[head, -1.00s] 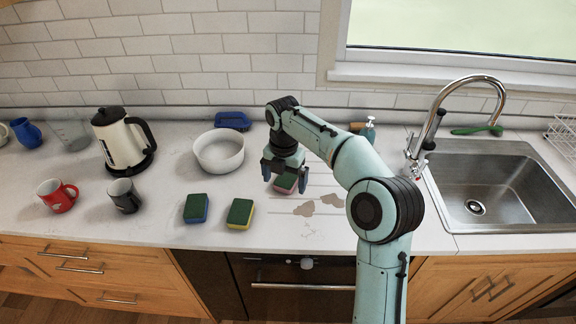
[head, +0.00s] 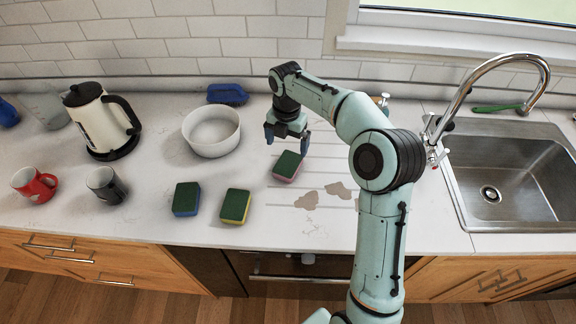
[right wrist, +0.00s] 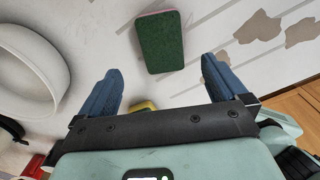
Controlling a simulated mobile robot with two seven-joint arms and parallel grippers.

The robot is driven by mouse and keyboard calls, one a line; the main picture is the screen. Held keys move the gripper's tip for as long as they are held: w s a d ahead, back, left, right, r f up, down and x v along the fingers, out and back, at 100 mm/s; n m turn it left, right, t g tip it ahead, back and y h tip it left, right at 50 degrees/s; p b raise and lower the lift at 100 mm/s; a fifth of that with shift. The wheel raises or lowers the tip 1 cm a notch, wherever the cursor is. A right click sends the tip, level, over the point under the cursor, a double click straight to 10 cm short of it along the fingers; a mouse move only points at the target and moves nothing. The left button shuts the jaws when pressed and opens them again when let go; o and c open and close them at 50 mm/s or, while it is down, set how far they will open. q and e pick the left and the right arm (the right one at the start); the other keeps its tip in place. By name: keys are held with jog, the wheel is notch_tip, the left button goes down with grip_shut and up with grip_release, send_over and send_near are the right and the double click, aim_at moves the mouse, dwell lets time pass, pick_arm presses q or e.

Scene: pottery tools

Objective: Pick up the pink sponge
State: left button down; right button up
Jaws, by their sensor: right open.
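The pink sponge (head: 288,166) has a dark green top and a pink side and lies flat on the counter, just right of the white bowl. In the right wrist view the pink sponge (right wrist: 160,42) lies beyond the fingertips, roughly in line with the gap between them. My right gripper (head: 287,143) is open and empty, above and behind the pink sponge, and apart from it. It also shows in the right wrist view (right wrist: 160,78) with both blue fingers spread wide. My left gripper is not in view.
A blue sponge (head: 186,199) and a yellow sponge (head: 235,206) lie nearer the front edge. A white bowl (head: 211,131), a kettle (head: 101,120), a red mug (head: 34,184) and a black mug (head: 105,185) stand left. Brown stains (head: 308,200) mark the counter; a sink (head: 508,185) is at right.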

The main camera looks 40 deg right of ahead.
aim_at(288, 164)
notch_tip(288, 164, down, 4)
jog(key=shift+r, duration=0.1)
jog(key=f, duration=0.2)
jog(key=f+b, duration=0.1)
jog(key=shift+s+f, duration=0.3)
jog(key=shift+f, duration=0.05)
jog(key=shift+w+f, duration=0.1)
jog(key=shift+f, duration=0.45)
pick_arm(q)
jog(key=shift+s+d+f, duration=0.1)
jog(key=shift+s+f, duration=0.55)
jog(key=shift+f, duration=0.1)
pick_arm(e)
jog(key=c, duration=0.8)
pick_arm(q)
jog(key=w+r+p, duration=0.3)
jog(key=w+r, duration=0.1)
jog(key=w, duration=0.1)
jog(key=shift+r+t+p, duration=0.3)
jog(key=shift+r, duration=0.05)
pick_arm(e)
notch_tip(288, 164, up, 20)
jog(key=shift+r, duration=0.1)
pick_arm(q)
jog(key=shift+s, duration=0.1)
pick_arm(e)
jog(key=shift+f, duration=0.2)
